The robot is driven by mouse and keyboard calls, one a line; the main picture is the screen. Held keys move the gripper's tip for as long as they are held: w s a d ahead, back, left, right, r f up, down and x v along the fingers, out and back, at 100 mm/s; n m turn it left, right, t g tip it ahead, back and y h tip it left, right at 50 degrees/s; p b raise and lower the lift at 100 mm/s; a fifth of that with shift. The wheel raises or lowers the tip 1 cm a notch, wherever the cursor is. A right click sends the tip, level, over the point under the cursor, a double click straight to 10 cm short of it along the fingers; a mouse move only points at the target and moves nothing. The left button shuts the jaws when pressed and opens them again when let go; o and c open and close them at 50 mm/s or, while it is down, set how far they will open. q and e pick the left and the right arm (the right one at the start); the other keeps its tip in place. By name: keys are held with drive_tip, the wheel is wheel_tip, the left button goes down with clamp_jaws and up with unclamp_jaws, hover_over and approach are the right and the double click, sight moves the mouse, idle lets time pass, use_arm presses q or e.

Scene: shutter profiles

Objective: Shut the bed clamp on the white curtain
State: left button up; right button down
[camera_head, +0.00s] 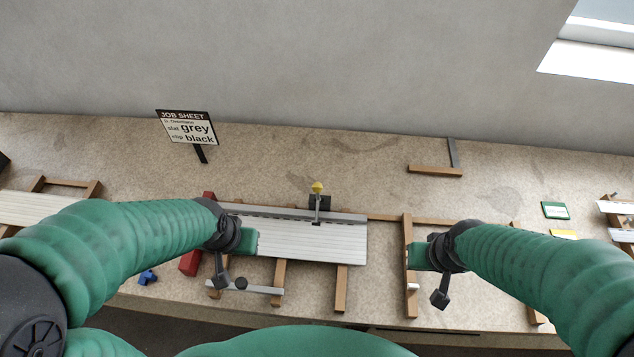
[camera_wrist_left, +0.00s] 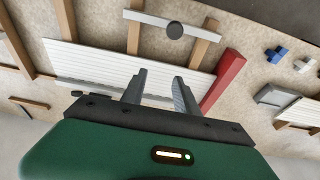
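The white curtain (camera_head: 312,243) lies as ribbed slats across wooden bars, with a grey strip (camera_head: 345,217) along its far edge. It also shows in the left wrist view (camera_wrist_left: 120,67). The bed clamp (camera_head: 319,203), with a black base and yellow knob, stands at the curtain's far edge. Its thin arm reaches to the strip; I cannot tell whether it presses down. My left gripper (camera_head: 249,241) is above the curtain's left part, apart from the clamp. Its fingers are spread and empty in the wrist view (camera_wrist_left: 161,82). My right gripper (camera_head: 420,257) is over a wooden frame; its fingers are hidden.
A red block (camera_head: 190,263) stands at the curtain's left end. A grey bar with a dark knob (camera_head: 241,284) lies at the near side. A job sheet sign (camera_head: 187,128) stands behind. Bench between clamp and sign is clear.

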use_arm(q)
drive_tip(key=shift+w+r, duration=0.1)
drive_tip(key=shift+r, duration=0.05)
drive_tip(key=shift+c, duration=1)
drive_tip(key=w+d+r+n+p, duration=0.1)
drive_tip(key=w+r+p, duration=0.1)
drive_tip(key=w+r, duration=0.1)
drive_tip(key=w+d+r+g+p, duration=0.1)
drive_tip(key=w+r+p, duration=0.1)
drive_tip(key=w+r, duration=0.1)
drive_tip(key=w+d+r+n+p, duration=0.1)
drive_tip(key=w+r+p, duration=0.1)
drive_tip(key=w+r, duration=0.1)
drive_tip(key=shift+w+d+r+n+h, duration=0.15)
drive_tip(key=shift+w+r, duration=0.05)
drive_tip(key=shift+w, duration=0.15)
drive_tip(key=shift+w+d+r+n+h, duration=0.1)
drive_tip(key=shift+w+r+n+h, duration=0.1)
drive_tip(key=shift+w, duration=0.15)
clamp_jaws()
drive_tip(key=w+d+r+n+g+p, duration=0.2)
drive_tip(key=w+d+r+p, duration=0.3)
drive_tip(key=r, duration=0.5)
drive_tip(key=w+d, duration=0.2)
drive_tip(key=w, duration=0.1)
drive_tip(key=shift+w+d+r+n, duration=0.35)
drive_tip(key=shift+r, duration=0.05)
drive_tip(key=shift+h, duration=0.25)
